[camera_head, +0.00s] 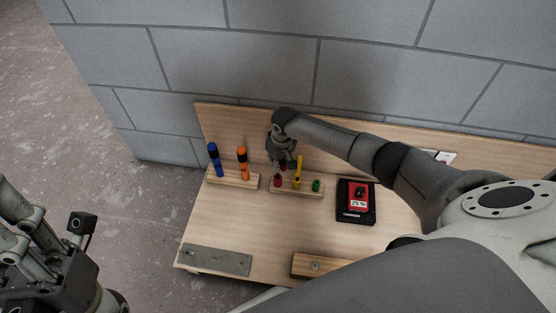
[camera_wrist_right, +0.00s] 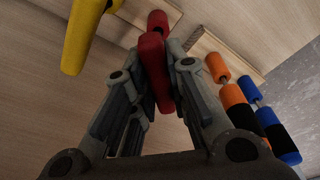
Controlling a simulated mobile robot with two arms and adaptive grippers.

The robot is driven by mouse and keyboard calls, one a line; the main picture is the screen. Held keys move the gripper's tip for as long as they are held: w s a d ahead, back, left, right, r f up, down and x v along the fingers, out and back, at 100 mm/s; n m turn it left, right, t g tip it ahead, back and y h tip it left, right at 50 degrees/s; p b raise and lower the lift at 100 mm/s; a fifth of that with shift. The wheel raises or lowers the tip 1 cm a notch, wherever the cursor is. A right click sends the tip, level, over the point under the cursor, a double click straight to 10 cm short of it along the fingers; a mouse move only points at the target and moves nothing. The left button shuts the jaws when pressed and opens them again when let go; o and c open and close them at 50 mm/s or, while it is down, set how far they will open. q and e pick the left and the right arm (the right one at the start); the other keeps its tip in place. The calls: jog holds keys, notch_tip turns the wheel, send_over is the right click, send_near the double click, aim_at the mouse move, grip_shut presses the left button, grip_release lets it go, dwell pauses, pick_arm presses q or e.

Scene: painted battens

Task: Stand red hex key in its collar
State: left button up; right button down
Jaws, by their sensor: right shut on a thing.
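The red hex key (camera_wrist_right: 154,72) is between the fingers of my right gripper (camera_wrist_right: 157,85), which is shut on it. In the head view this gripper (camera_head: 281,160) is above the left end of a wooden batten (camera_head: 297,191). The red collar (camera_head: 277,183) is on that end, just below the gripper. In the right wrist view the collar (camera_wrist_right: 158,22) shows right behind the key's far end; I cannot tell if they touch. My left gripper (camera_head: 60,255) is at the lower left, away from the board, and its finger opening is unclear.
A yellow key (camera_head: 298,170) stands close to the right of my right gripper. A green collar (camera_head: 316,185) is farther right. Blue (camera_head: 215,160) and orange (camera_head: 242,162) keys stand in another batten on the left. A black-and-red device (camera_head: 357,202) lies right. The front middle board is clear.

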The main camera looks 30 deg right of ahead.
jog(key=shift+f, duration=0.55)
dwell(0.4)
jog(key=c, duration=1.3)
grip_release()
jog(key=shift+c, duration=0.2)
